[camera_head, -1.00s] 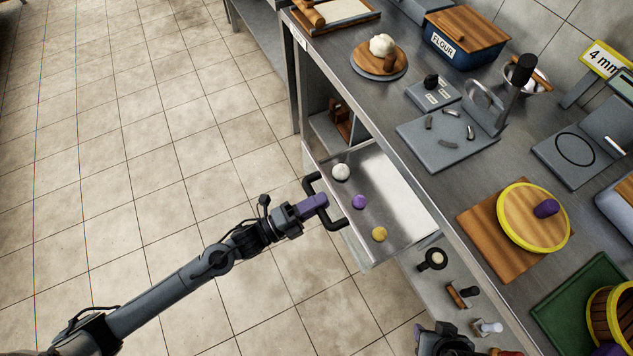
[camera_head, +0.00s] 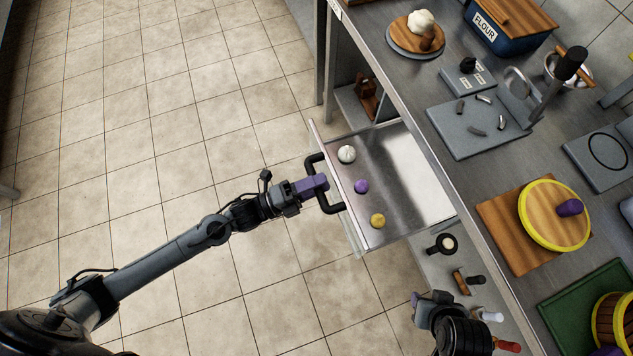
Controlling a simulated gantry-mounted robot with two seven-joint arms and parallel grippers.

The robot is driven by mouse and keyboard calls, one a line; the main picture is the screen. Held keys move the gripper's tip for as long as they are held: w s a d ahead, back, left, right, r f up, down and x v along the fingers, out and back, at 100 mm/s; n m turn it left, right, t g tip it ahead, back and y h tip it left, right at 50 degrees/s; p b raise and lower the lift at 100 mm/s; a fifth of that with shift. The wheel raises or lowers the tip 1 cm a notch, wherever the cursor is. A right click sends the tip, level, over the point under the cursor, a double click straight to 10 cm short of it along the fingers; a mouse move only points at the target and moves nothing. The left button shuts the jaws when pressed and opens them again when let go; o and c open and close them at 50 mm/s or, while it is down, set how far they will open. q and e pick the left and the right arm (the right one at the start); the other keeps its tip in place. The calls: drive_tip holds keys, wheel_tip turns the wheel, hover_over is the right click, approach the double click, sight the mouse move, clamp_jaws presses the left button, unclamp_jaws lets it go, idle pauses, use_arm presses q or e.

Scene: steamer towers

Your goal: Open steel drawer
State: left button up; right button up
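The steel drawer (camera_head: 415,175) is pulled out from under the counter, with its bright metal floor showing. A white ball (camera_head: 346,154), a purple ball (camera_head: 361,186) and a yellow ball (camera_head: 378,220) lie inside near its front. Its black bar handle (camera_head: 333,208) is on the drawer front. My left gripper (camera_head: 322,183), with purple fingers, is shut on the middle of the handle; the fingertips are partly hidden there. My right gripper (camera_head: 416,299) is at the bottom, below the drawer, partly hidden by its own arm, and its opening does not show.
The steel counter (camera_head: 440,93) runs along the right, holding a flour box (camera_head: 497,28), a grey plate with a press (camera_head: 475,128) and a yellow-rimmed wooden board (camera_head: 540,225). Small tools sit below the drawer. The tiled floor (camera_head: 170,170) at left is clear.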

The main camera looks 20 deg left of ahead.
use_arm(q)
drive_tip(key=shift+s+a, duration=0.1)
drive_tip(key=p+v, duration=0.1)
drive_tip(key=v, duration=0.9)
drive_tip(key=shift+s+a+p, duration=0.2)
drive_tip(key=shift+a+p, duration=0.05)
drive_tip(key=shift+p, duration=0.1)
drive_tip(key=shift+f, duration=0.1)
